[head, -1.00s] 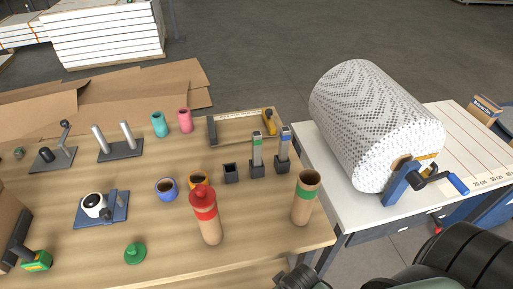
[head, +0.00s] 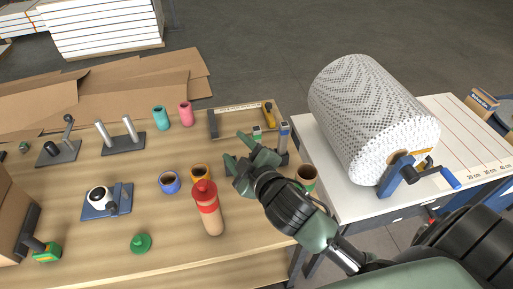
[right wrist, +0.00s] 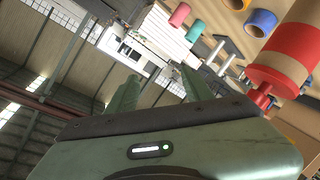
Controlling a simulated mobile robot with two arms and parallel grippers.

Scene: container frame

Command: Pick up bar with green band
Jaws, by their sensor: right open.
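The bar with the green band (head: 257,132) stands upright in a dark socket block on the wooden table. In the head view only its top shows; my right gripper hides its lower part. A similar bar with a blue band (head: 284,133) stands just to its right. My right gripper (head: 234,146) is open, with its fingers in front of and left of the green-banded bar. I cannot tell whether it touches the bar. In the right wrist view the two fingers (right wrist: 158,78) are apart with no bar between them. My left gripper is not in view.
A red-capped cardboard tube (head: 208,208) stands left of my right forearm, and an open tube (head: 307,178) stands right of it. Blue (head: 170,182) and orange (head: 201,174) rings are nearby. A wooden tray (head: 225,122) lies behind. A large white roll (head: 365,115) sits at right.

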